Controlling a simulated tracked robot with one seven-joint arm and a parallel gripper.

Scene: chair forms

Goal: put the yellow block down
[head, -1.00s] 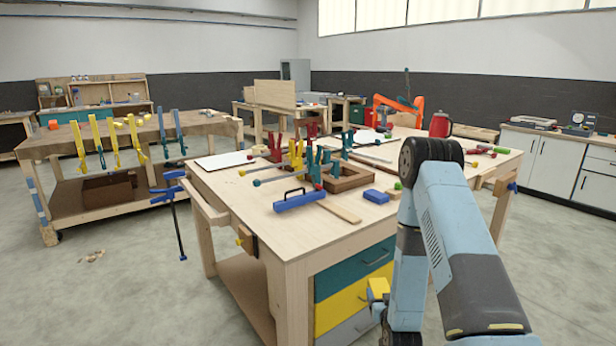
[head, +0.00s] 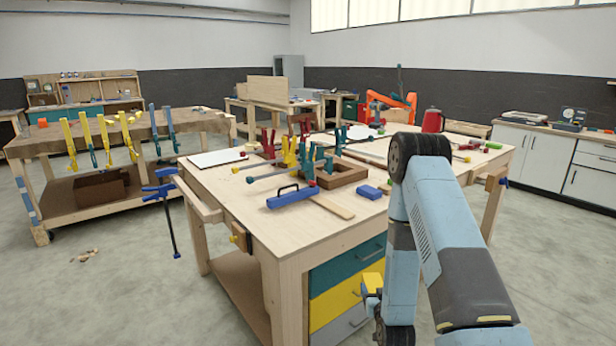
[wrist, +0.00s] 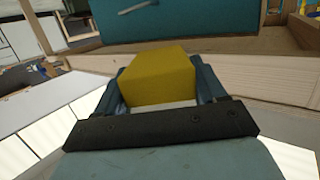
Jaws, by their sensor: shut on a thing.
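The yellow block (head: 373,281) shows low in the head view, just left of my forearm and in front of the bench drawers. It is small there and partly hidden by my arm. In the wrist view the yellow block (wrist: 160,80) fills the space between the two blue-grey fingers of my gripper (wrist: 162,92). My gripper is shut on it, with a finger at each side. The block is held off the bench top, beside the drawer front.
A second bench (head: 60,143) stands left.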

